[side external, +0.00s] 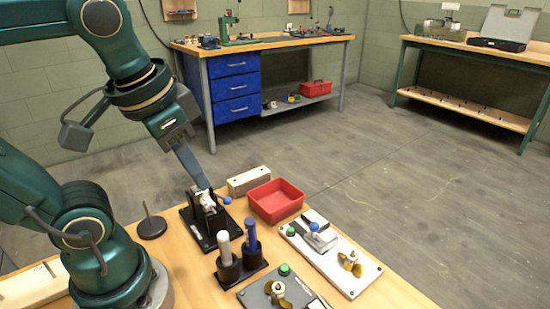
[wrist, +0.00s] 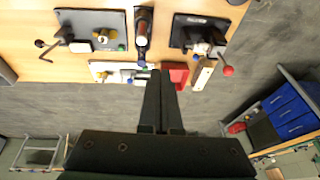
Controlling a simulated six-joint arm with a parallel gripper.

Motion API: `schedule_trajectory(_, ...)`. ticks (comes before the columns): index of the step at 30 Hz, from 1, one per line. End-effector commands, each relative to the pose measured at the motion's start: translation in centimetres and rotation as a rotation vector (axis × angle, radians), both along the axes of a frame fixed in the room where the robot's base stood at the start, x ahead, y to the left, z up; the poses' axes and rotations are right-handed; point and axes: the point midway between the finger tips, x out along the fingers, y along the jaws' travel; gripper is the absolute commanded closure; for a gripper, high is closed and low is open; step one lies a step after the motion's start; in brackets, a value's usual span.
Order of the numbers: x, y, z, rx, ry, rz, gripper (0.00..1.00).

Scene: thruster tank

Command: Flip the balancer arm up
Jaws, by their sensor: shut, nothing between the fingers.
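A black stand (side external: 203,228) with an upright bracket sits on the wooden table in the side external view; it also shows in the wrist view (wrist: 184,36). I cannot tell surely which part is the balancer arm. My gripper (side external: 206,188) points down at the bracket top and overlaps it there; contact is unclear. In the wrist view my gripper (wrist: 157,72) has its fingers together, with nothing visible between them.
A red tray (side external: 262,215) and a pale block (side external: 248,181) stand behind the stand. A black holder (side external: 228,270) with two upright cylinders is in front. A white plate (side external: 368,284) and a grey plate (side external: 254,297) carry propellers. A black disc with a spike (side external: 151,229) is at left.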

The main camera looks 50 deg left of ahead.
Motion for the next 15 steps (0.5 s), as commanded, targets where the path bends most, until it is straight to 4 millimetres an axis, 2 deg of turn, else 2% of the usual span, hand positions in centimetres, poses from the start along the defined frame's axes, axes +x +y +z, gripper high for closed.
schedule_trajectory(6, 1.1, 1.8, 3.0, 0.067, 0.117, 0.050, 1.00)
schedule_trajectory(15, 3.5, 3.8, 5.8, 0.144, 0.268, 0.140, 1.00)
